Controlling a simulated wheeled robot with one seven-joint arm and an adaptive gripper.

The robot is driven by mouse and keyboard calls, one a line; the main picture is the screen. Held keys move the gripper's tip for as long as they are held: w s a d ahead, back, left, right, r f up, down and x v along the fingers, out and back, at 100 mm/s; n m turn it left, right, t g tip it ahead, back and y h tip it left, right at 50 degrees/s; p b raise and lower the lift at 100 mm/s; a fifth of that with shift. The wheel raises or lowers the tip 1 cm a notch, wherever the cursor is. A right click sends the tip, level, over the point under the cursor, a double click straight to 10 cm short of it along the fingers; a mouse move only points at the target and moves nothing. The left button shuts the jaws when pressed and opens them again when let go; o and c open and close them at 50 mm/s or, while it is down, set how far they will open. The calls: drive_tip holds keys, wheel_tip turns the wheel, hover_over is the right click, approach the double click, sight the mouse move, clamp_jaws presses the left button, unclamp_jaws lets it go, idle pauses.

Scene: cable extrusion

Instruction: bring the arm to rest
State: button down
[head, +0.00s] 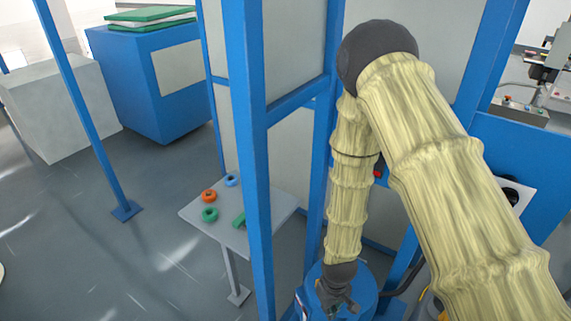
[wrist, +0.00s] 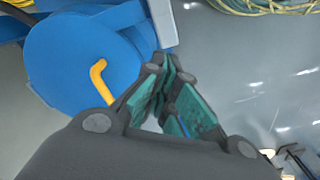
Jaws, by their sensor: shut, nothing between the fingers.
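My arm (head: 430,160) wears a pale yellow sleeve and bends at a dark elbow in the head view, with the forearm hanging down. My gripper (head: 342,304) is at the bottom of the head view, pointing down in front of a blue round machine part. In the wrist view my gripper (wrist: 168,75) has its teal-padded fingers drawn together at the tips, with nothing between them. A blue drum (wrist: 85,60) with a yellow handle (wrist: 98,80) lies beyond and to the left of the fingers.
Blue frame posts (head: 252,150) stand close left of my arm. A small table (head: 270,207) holds orange, green and blue rings. A blue cabinet (head: 185,115) and grey box (head: 60,105) stand behind. Coiled cable (wrist: 265,6) shows at the wrist view's top. Open floor lies left.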

drive_tip(key=s+d+f+m, duration=0.2)
drive_tip(key=s+d, duration=0.3)
drive_tip(key=s, duration=0.6)
drive_tip(key=s+d+f+m, duration=0.3)
drive_tip(key=s+d, duration=0.1)
drive_tip(key=s, duration=0.7)
drive_tip(key=shift+d+f, duration=0.15)
drive_tip(key=shift+d, duration=0.25)
